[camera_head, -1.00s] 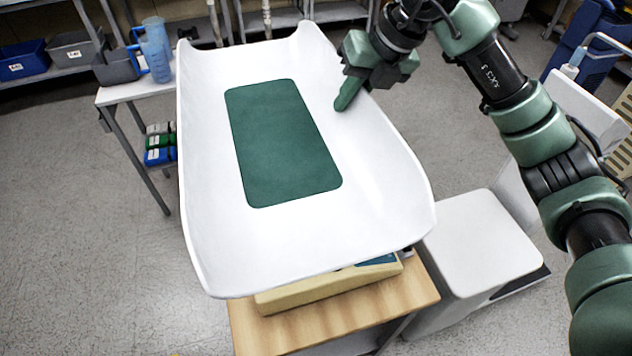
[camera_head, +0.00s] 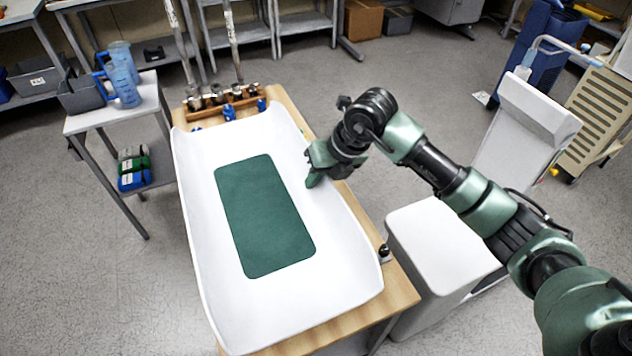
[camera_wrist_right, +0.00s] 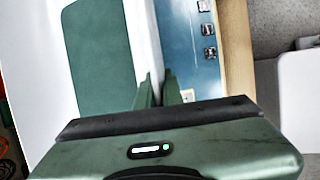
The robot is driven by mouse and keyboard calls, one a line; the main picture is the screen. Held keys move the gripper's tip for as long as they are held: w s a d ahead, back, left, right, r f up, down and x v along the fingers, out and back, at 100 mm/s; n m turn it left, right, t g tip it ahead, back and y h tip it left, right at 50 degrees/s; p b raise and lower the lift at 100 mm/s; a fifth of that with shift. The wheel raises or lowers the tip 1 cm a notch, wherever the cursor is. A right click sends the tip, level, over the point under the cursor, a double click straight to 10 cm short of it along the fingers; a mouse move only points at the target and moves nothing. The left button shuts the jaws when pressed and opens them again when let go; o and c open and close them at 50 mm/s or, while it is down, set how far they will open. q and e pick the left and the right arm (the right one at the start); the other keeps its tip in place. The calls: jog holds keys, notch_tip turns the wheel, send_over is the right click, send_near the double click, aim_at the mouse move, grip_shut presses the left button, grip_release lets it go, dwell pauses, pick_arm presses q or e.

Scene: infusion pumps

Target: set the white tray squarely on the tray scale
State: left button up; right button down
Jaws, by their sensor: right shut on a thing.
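The white tray (camera_head: 335,270), with a green mat (camera_head: 264,215) inside it, lies lengthwise over the wooden table in the head view. My right gripper (camera_head: 316,178) is at the tray's right long rim. In the right wrist view the gripper (camera_wrist_right: 157,95) is shut on the tray's white side wall (camera_wrist_right: 142,45). Right beside that wall, a blue panel with several buttons shows, part of the tray scale (camera_wrist_right: 184,45). In the head view the tray hides the scale, and I cannot tell whether the tray rests on it or how squarely. My left gripper is not in view.
The wooden table (camera_head: 396,290) shows along the tray's right and front. A rack with poles and blue clamps (camera_head: 229,112) stands at its back. A white box-like unit (camera_head: 440,245) is close on the right. A side table (camera_head: 115,115) with blue jugs stands left.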

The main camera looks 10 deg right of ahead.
jog(key=shift+f, duration=0.75)
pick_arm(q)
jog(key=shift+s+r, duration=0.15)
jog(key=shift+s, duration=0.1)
pick_arm(e)
jog(key=c, duration=2)
grip_release()
jog(key=shift+f, duration=0.3)
jog(key=o, duration=0.5)
jog(key=shift+c, duration=0.2)
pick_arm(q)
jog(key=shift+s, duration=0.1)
pick_arm(e)
jog(key=shift+r, duration=0.1)
jog(key=shift+r, duration=0.1)
jog(key=shift+d+r, duration=0.1)
jog(key=shift+r, duration=0.15)
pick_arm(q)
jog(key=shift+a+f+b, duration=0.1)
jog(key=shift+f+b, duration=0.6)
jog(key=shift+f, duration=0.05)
pick_arm(e)
jog(key=v, duration=1.1)
jog(key=shift+r, duration=0.25)
